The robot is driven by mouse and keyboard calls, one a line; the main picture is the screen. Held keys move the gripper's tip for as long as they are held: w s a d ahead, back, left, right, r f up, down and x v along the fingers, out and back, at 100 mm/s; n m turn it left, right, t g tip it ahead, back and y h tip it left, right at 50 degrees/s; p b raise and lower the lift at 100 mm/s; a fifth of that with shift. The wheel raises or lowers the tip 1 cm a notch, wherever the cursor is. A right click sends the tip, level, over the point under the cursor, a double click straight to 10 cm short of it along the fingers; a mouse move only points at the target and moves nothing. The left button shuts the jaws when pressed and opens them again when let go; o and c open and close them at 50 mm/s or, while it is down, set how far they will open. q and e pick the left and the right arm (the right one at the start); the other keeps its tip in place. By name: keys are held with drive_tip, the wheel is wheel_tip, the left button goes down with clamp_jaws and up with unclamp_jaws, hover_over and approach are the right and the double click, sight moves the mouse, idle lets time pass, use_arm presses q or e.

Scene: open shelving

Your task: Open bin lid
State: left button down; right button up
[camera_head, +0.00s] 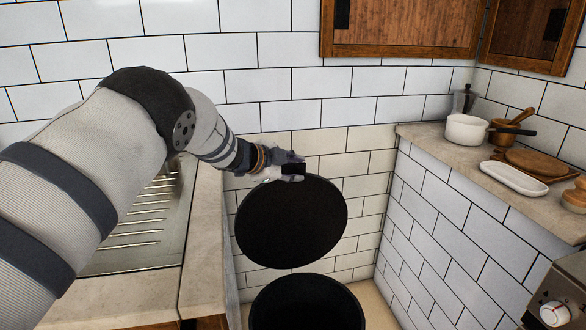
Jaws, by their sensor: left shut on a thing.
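The bin (260,310) stands on the floor in the gap between two counters, with its dark round opening facing up. Its black round lid (292,225) is tilted up above and behind the opening, its flat face towards me. My left gripper (288,172) is at the lid's upper edge and is shut on it. The gripper's fingers are small and partly hidden behind the lid's edge. The lower part of the bin is cut off by the frame. My right gripper is not in view.
A counter with a ribbed metal drainer (145,225) is on the left. The right counter (440,155) carries a white pot (466,131), a mortar, a white dish (513,178) and boards. A tiled wall closes the back. An oven knob (554,313) is at lower right.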

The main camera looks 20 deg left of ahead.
use_arm(q)
drive_tip(key=shift+s+a+f, duration=0.1)
drive_tip(key=shift+s+f, duration=0.1)
drive_tip(key=shift+f, duration=0.55)
drive_tip(key=c, duration=1.8)
unclamp_jaws()
drive_tip(key=shift+o, duration=0.2)
drive_tip(key=shift+w, duration=0.1)
drive_tip(key=v, duration=1.2)
drive_tip(key=shift+r, duration=0.35)
drive_tip(key=shift+w, duration=0.1)
